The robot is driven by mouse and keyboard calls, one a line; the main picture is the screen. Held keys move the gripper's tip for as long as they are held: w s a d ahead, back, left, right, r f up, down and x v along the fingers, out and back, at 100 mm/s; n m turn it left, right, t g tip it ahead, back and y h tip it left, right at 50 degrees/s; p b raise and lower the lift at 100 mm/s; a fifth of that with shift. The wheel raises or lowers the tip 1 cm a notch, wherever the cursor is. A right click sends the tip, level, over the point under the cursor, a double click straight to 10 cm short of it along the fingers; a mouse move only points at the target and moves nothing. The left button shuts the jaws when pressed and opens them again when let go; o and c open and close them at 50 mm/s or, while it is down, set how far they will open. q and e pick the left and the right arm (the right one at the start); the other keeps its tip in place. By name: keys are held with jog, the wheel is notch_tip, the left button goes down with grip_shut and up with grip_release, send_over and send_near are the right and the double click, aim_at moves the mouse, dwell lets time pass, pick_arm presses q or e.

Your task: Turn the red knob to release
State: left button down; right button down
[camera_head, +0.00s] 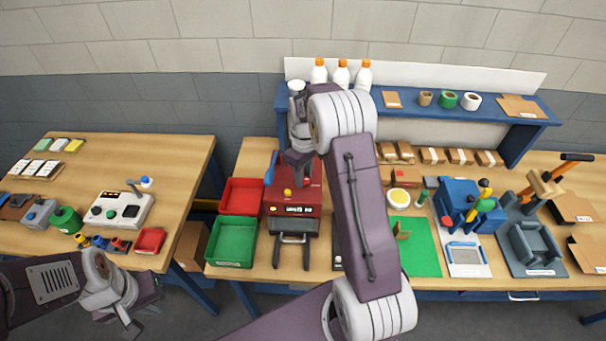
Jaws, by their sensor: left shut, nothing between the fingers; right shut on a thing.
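The red machine (290,226) stands on the middle workbench, with a yellow button, a small display and a metal handle low on its front. My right arm reaches over it from below. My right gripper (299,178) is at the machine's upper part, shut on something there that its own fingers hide. I cannot make out the red knob; the gripper and arm cover much of the machine's top and right side. My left gripper (139,308) is shut and empty, low at the left, in front of the left table and away from the machine.
A red bin (241,184) and a green bin (218,243) sit left of the machine, near a blue lever (270,168). A green mat (425,262) and blue device (458,198) are on the right. The left table (185,160) carries a white control box (104,218).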

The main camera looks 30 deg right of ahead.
jog(key=shift+s+f+m, duration=0.2)
jog(key=shift+s+m, duration=0.05)
jog(key=shift+m, duration=0.75)
jog(key=c, duration=1.1)
grip_release()
jog(key=shift+o, duration=0.2)
jog(key=shift+r, duration=0.1)
jog(key=shift+w+r, duration=0.15)
jog(key=shift+r, duration=0.05)
notch_tip(320, 180, up, 9)
jog(key=b, duration=0.1)
jog(key=shift+f, duration=0.15)
